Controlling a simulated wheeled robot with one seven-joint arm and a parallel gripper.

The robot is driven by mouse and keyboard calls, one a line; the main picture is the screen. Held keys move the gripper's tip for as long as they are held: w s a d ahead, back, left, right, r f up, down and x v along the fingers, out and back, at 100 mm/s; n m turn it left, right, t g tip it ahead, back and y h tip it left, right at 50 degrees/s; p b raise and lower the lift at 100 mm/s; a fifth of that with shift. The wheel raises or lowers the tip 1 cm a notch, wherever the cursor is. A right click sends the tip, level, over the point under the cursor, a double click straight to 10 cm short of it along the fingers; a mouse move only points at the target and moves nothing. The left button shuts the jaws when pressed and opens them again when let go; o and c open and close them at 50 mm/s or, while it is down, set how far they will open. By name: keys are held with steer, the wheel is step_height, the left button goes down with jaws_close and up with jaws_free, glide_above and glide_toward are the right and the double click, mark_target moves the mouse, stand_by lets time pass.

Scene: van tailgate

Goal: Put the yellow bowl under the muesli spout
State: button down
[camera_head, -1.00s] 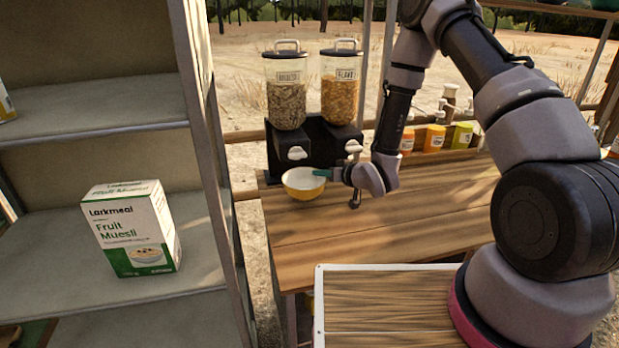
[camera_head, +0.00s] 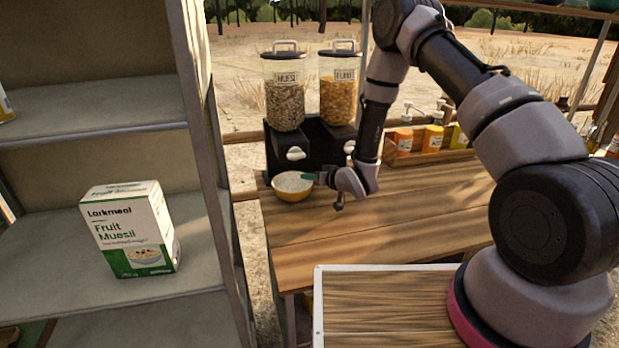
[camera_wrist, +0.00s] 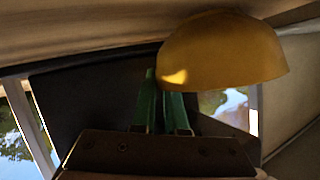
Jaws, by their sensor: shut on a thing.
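The yellow bowl (camera_head: 293,194) has a pale inside and is upright at the far left of the wooden table. In the head view it shows just below the muesli spout (camera_head: 295,154); its exact depth under it is hard to tell. The muesli dispenser (camera_head: 285,104) is the left of two clear canisters on a black stand. My gripper (camera_head: 313,179) reaches in from the right, its green fingers shut on the bowl's rim. The wrist view shows the bowl (camera_wrist: 225,52) beside the fingers (camera_wrist: 164,92). I cannot tell whether the bowl touches the table.
A flakes dispenser (camera_head: 338,99) stands right of the muesli one. Several sauce bottles (camera_head: 433,138) stand in a wooden rack at the table's back. A shelf post (camera_head: 213,175) rises left of the table; a Fruit Muesli box (camera_head: 131,230) is on the shelf. The table's front is clear.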

steer(key=c, duration=0.9)
jaws_free()
steer(key=shift+c, duration=0.2)
steer(key=shift+d+r, duration=0.1)
steer(key=v, duration=1.2)
